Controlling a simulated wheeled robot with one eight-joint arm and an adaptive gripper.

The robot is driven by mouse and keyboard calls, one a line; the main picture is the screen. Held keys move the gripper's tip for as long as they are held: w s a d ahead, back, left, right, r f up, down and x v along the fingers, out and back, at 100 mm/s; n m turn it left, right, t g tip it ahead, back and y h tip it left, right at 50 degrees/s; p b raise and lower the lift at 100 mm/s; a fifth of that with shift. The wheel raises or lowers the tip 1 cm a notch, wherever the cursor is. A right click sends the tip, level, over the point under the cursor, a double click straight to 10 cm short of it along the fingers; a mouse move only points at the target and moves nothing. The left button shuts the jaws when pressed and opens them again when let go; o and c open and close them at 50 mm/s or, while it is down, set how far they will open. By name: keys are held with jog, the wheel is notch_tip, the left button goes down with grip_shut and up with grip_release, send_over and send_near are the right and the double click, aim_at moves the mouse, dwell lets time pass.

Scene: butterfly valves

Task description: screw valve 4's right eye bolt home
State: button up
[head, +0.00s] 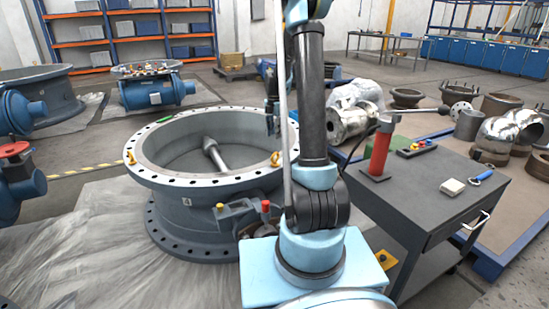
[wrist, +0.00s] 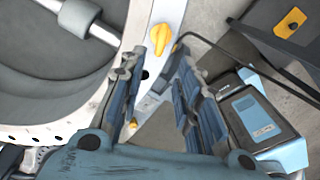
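The large grey butterfly valve (head: 205,205) stands upright on its lower flange, its disc and shaft showing inside the bore. In the wrist view a yellow eye bolt (wrist: 160,45) sits on the pale flange rim just beyond my gripper (wrist: 170,52). The fingers are apart with nothing seen held between them. In the head view my arm partly hides the gripper (head: 272,122).
A grey cart (head: 430,190) with a red tool (head: 380,150) stands to the right of my arm. Another valve (head: 155,90) stands behind, and a red-handwheel actuator (head: 15,165) is at the left edge. Plastic-covered floor (head: 80,245) lies clear at front left.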

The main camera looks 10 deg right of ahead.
aim_at(275, 153)
notch_tip(275, 153, down, 13)
dwell(0.5)
grip_shut()
